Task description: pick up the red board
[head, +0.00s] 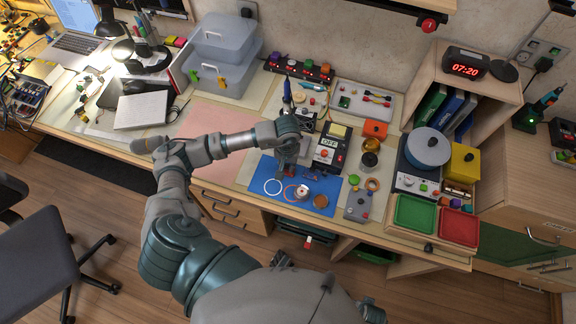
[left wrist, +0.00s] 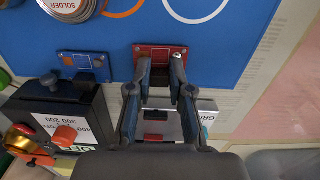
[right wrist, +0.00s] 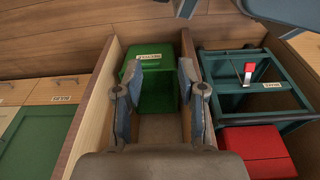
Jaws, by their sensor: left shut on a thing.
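The red board (left wrist: 152,52) is a small flat red piece at the edge of the blue mat (left wrist: 120,30) in the left wrist view. My left gripper (left wrist: 159,70) is closed around it, with one finger on each side. In the head view my left gripper (head: 286,172) is over the back left part of the blue mat (head: 325,200), and the arm hides the red board. My right gripper (right wrist: 158,85) is open and empty, in front of a green bin (right wrist: 158,92) in the right wrist view.
A small blue board (left wrist: 84,66) lies left of the red one. A black device with dials (left wrist: 60,110) stands close by. A solder tin (left wrist: 68,8) sits on the mat. Green (head: 414,216) and red (head: 459,228) trays stand at the front right.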

